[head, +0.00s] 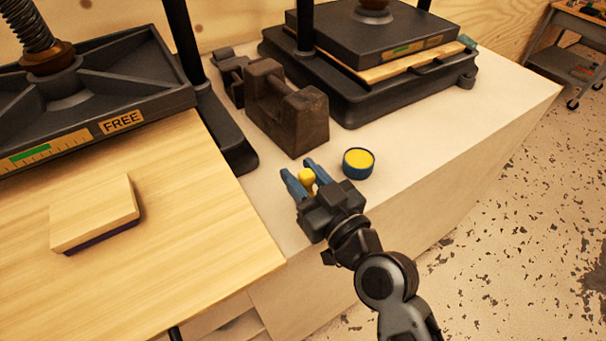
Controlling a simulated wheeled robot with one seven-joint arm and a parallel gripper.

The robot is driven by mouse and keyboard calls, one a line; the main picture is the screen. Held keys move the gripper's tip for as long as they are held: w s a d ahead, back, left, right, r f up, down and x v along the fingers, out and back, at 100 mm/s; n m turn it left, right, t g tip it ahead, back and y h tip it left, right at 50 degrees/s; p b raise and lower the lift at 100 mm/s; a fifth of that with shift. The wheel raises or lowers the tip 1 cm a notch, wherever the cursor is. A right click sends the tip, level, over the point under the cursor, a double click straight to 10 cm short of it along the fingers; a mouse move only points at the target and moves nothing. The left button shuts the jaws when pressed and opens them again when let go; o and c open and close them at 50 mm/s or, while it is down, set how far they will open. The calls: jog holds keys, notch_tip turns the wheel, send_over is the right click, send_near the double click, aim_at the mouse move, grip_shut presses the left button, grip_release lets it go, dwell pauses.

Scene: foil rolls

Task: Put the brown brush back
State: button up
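No brown brush can be made out. My gripper (306,170) is over the pale bench beside the blue round tin (351,174), with its two blue fingers apart. A small yellow piece (306,181) shows between the fingers and seems to fill the gap. Its lower part is hidden by the gripper, so I cannot tell what it belongs to or whether the fingers press on it. The tin, to the right of the fingers, has a yellow top surface.
A rusty brown block with a handle (296,125) stands behind my gripper. A dark press (350,98) is at the back; another, marked FREE (122,121), is at left. A wooden block (93,210) lies on the left board (200,235). The bench's right side (460,110) is clear.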

jog(key=o, duration=0.3)
jog(key=shift+o, duration=0.2)
jog(key=shift+r, duration=0.2)
jog(key=shift+s+d+f, duration=0.2)
jog(key=shift+s, duration=0.05)
jog(key=b+v, duration=0.4)
jog(key=v, duration=0.7)
jog(key=shift+s+r, duration=0.15)
jog(key=shift+d, duration=0.15)
